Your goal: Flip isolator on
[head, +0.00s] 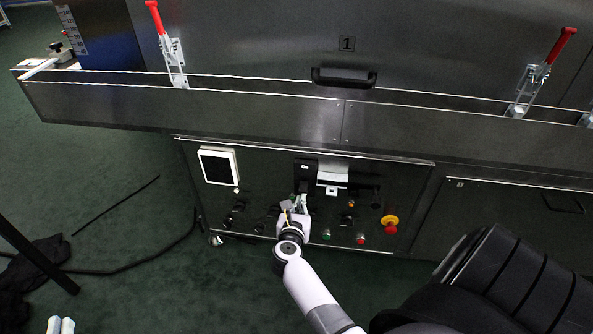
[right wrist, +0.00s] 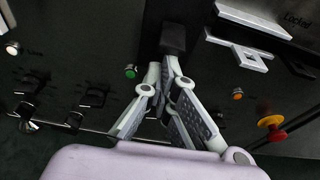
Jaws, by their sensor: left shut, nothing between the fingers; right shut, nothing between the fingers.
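The control panel (head: 260,200) is the dark front below the long ledge. On it is a black upright handle or block (head: 305,172), which looks like the isolator; its on or off position cannot be read. My right gripper (head: 301,203) is shut and empty just below it. In the right wrist view, the fingers (right wrist: 168,75) point up at the black block (right wrist: 173,38), their tips close to its lower end; contact cannot be told. My left gripper (head: 60,325) shows only as pale fingertips at the bottom left edge, far from the panel.
A white latch-like piece (head: 332,178) sits right of the black block, near the word "Locked" in the wrist view. Cables (head: 120,263) lie on the floor.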

